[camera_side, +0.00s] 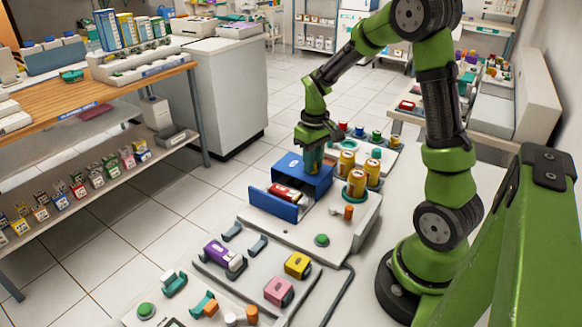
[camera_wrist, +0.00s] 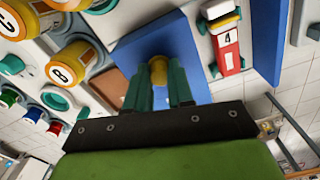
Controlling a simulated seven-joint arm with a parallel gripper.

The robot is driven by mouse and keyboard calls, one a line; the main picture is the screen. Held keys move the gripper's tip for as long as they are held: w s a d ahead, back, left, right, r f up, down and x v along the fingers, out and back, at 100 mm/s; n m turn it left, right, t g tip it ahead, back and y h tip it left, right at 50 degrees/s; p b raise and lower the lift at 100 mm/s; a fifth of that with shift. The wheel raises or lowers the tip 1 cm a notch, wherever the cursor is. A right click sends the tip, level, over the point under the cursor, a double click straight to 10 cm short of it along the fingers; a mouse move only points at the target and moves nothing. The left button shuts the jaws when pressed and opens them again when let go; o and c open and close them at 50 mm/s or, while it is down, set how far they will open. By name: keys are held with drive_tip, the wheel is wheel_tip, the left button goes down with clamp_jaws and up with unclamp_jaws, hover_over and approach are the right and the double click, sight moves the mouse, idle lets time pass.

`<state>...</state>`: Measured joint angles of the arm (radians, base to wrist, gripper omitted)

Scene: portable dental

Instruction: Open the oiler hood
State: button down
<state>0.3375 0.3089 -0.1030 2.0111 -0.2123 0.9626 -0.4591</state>
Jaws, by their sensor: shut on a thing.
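The blue oiler hood (camera_side: 290,164) is a box on the white bench unit in the side view. Its top fills the middle of the wrist view (camera_wrist: 186,42). My gripper (camera_side: 313,168) points down at the hood's top. In the wrist view my gripper's green fingers (camera_wrist: 160,80) are shut on a yellowish knob (camera_wrist: 158,66) on the hood. A blue panel (camera_side: 272,205) stands apart in front of the box. A red and white piece (camera_side: 287,193) marked 4 lies between panel and box; it also shows in the wrist view (camera_wrist: 226,42). The box's inside is mostly hidden.
Yellow numbered canisters (camera_side: 372,170) stand close right of the hood, with several coloured caps (camera_side: 360,132) behind. An orange knob (camera_side: 348,212) and a green button (camera_side: 322,240) are in front. Purple, yellow and pink blocks (camera_side: 279,290) sit nearer the camera.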

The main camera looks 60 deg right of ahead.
drive_tip(key=c, duration=1)
unclamp_jaws()
wheel_tip(320, 180, up, 17)
drive_tip(key=shift+f, duration=0.1)
